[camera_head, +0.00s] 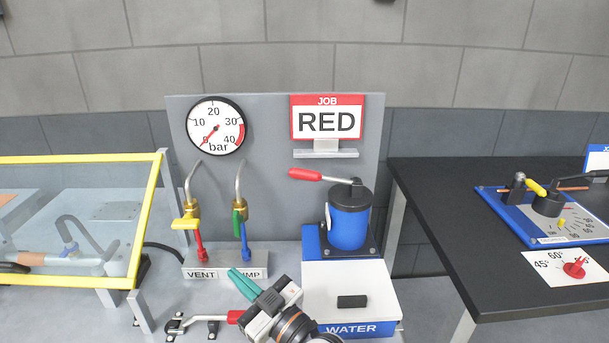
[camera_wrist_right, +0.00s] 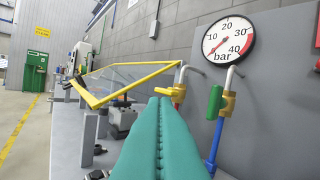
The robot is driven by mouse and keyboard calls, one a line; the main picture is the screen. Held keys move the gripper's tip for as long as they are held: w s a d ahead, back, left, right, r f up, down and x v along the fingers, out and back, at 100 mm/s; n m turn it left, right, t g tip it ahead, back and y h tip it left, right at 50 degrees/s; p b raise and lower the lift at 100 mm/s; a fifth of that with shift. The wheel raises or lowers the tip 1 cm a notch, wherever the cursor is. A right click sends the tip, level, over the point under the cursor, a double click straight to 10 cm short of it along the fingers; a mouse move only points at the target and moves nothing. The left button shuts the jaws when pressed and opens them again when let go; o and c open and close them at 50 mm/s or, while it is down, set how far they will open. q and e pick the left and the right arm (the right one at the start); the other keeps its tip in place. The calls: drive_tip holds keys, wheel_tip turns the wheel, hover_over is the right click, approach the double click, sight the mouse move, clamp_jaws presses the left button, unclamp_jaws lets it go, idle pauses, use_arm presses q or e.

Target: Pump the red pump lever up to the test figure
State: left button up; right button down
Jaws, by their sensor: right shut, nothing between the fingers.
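The red pump lever (camera_head: 305,174) is the red-gripped handle on top of the blue pump (camera_head: 348,222), and it lies roughly level, pointing left. The gauge (camera_head: 215,127) has its red needle at about 0 bar; it also shows in the wrist view (camera_wrist_right: 228,36). A sign (camera_head: 327,120) reads JOB RED. My right gripper (camera_head: 240,277), with teal fingers, is shut and empty in front of the valve block, left of and below the lever, clear of it. Its fingers also show in the wrist view (camera_wrist_right: 162,105). My left gripper is not in view.
The VENT valve has a yellow handle (camera_head: 185,223) set crosswise; the other valve has an upright green handle (camera_head: 238,222). The white WATER box (camera_head: 350,285) stands before the pump. A yellow-framed guard (camera_head: 152,222) is at left, a black table (camera_head: 450,200) at right.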

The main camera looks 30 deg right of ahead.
drive_tip(key=w+d+r+m+h, duration=0.1)
drive_tip(key=d+r+m+h, duration=0.3)
drive_tip(key=d+m+h, duration=0.4)
drive_tip(key=w+d+r+m+h, duration=0.1)
drive_tip(key=d+r+m+h, duration=0.4)
drive_tip(key=h, duration=0.8)
drive_tip(key=d+m, duration=0.2)
drive_tip(key=shift+w+d+r+m+g, duration=0.15)
drive_tip(key=shift+w+d+m+g, duration=0.25)
drive_tip(key=p+x, duration=0.1)
drive_tip(key=x, duration=0.9)
drive_tip(key=f+b, duration=0.1)
drive_tip(key=f, duration=0.1)
drive_tip(key=w+f+b, duration=0.1)
drive_tip(key=shift+a+f, duration=0.2)
drive_tip(key=shift+f, duration=0.2)
